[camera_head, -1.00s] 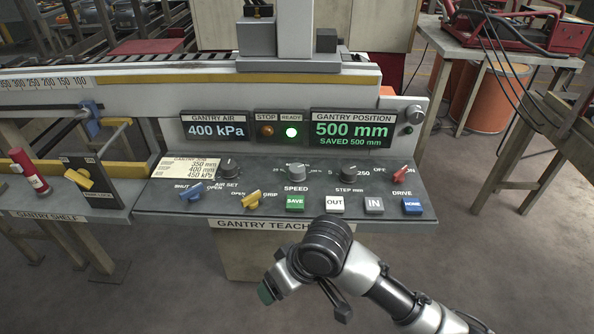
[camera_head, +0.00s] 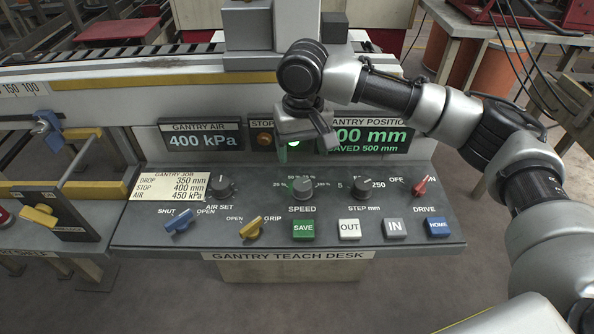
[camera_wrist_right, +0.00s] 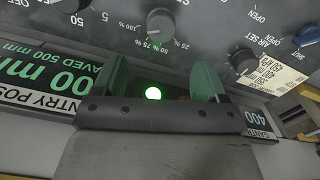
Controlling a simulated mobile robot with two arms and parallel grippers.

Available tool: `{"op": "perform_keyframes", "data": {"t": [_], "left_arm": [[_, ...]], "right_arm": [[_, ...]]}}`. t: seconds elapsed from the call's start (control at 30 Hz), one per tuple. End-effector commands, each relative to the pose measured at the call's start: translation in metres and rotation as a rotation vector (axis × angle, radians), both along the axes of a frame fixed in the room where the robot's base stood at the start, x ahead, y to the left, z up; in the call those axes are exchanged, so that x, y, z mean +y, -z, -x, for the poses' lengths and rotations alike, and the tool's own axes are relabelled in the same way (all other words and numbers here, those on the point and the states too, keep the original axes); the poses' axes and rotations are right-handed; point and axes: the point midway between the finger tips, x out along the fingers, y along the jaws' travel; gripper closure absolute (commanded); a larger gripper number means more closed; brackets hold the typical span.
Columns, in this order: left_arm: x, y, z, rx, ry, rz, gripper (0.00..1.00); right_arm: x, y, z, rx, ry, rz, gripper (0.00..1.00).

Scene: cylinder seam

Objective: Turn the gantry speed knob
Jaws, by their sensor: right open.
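The gantry speed knob (camera_head: 303,187) is a dark round knob on the sloped teach desk, above the word SPEED. Percent marks surround it; its exact setting is hard to read. My right gripper (camera_head: 301,146) hangs above and behind the knob, in front of the display panel, apart from the knob. In the right wrist view the gripper (camera_wrist_right: 161,80) is open and empty, its green fingers either side of the lit green lamp. The speed knob (camera_wrist_right: 160,22) lies beyond the fingertips there. My left gripper is not in view.
The air set knob (camera_head: 221,186) and step knob (camera_head: 364,188) flank the speed knob. Save (camera_head: 303,229), out, in and home buttons line the front. A red drive switch (camera_head: 420,186) sits at right. My right arm partly covers the gantry position display (camera_head: 375,136).

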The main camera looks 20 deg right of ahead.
Motion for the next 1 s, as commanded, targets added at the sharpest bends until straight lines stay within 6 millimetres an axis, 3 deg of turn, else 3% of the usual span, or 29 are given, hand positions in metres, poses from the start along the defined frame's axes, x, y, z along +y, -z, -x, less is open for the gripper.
{"op": "perform_keyframes", "data": {"t": [0.2,0.3,0.5,0.67,0.97,1.0], "left_arm": [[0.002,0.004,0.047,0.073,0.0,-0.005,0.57],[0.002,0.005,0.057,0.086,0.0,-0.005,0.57],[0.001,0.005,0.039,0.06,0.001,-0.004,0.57],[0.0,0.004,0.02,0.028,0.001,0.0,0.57],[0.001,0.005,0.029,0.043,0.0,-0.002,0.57],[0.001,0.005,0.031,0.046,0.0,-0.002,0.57]], "right_arm": [[0.0,0.038,0.001,0.003,-0.002,0.001,0.27],[0.0,0.057,0.001,0.002,-0.002,0.001,0.27],[0.0,0.088,0.001,-0.001,-0.004,0.0,0.27],[0.0,0.1,0.001,-0.001,-0.004,-0.001,0.27],[0.001,0.102,0.001,-0.002,-0.005,-0.001,0.27],[0.001,0.102,0.001,-0.002,-0.005,-0.001,0.32]]}}
